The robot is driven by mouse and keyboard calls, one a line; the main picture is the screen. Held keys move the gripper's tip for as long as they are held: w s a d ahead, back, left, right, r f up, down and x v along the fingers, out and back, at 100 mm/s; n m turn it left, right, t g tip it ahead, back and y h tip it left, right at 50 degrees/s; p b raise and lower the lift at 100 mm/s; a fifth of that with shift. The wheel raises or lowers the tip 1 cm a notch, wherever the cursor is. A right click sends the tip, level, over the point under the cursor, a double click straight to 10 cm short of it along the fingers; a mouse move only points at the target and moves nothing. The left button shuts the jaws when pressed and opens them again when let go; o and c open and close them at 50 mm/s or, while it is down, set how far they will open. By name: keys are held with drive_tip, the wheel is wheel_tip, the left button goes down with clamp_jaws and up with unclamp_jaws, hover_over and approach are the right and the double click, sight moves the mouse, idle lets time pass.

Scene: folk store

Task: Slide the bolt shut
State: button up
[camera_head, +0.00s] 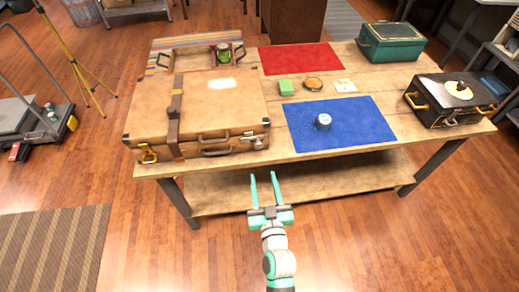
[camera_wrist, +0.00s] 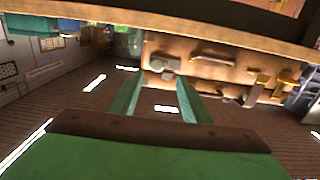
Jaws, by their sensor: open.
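No part is clearly recognisable as the bolt. A tan suitcase (camera_head: 195,108) lies on the left of the wooden table, with a brass latch (camera_head: 148,153) at its front left, a strap and a handle. A black box (camera_head: 450,98) at the table's right end carries brass fittings (camera_head: 416,100); their details are too small to tell. My gripper (camera_head: 264,178) is open and empty in front of the table's front edge, apart from both. In the wrist view its two green fingers (camera_wrist: 157,98) stand apart with nothing between them.
A lower shelf (camera_head: 300,190) runs beneath. The floor in front is clear.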

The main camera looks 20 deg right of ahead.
sight(259, 147)
drive_tip(key=w, duration=0.4)
drive_tip(key=w+d, duration=0.1)
drive_tip(key=w, duration=0.3)
drive_tip(key=w+d, duration=0.1)
drive_tip(key=w, duration=0.3)
drive_tip(key=shift+w+r, duration=0.1)
drive_tip(key=shift+r, duration=0.3)
clamp_jaws()
